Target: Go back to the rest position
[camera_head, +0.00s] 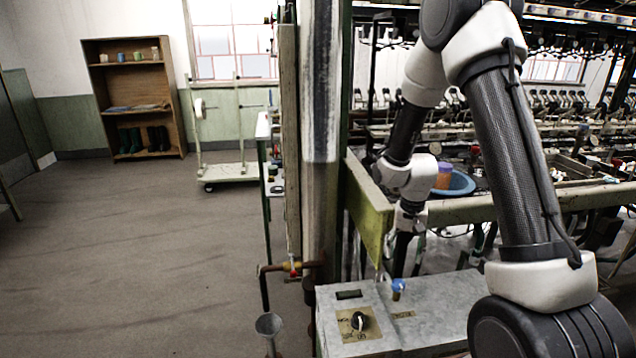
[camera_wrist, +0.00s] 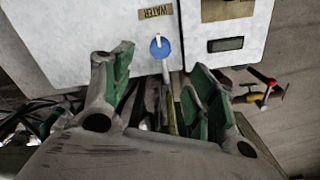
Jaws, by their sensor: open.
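My arm reaches down on the right of the head view, with my gripper (camera_head: 402,252) over a pale grey control box (camera_head: 440,300). In the wrist view my gripper (camera_wrist: 160,68) is open, its two green-padded fingers apart. A blue round knob (camera_wrist: 159,46) on a valve below a WATER label shows between and beyond the fingertips. The same blue knob (camera_head: 398,287) stands on the box's top in the head view. I cannot tell whether the fingers touch it. Nothing shows held in the fingers.
A green trough wall (camera_head: 368,210) and a blue basin (camera_head: 460,184) lie close to my arm. The floor at left is clear.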

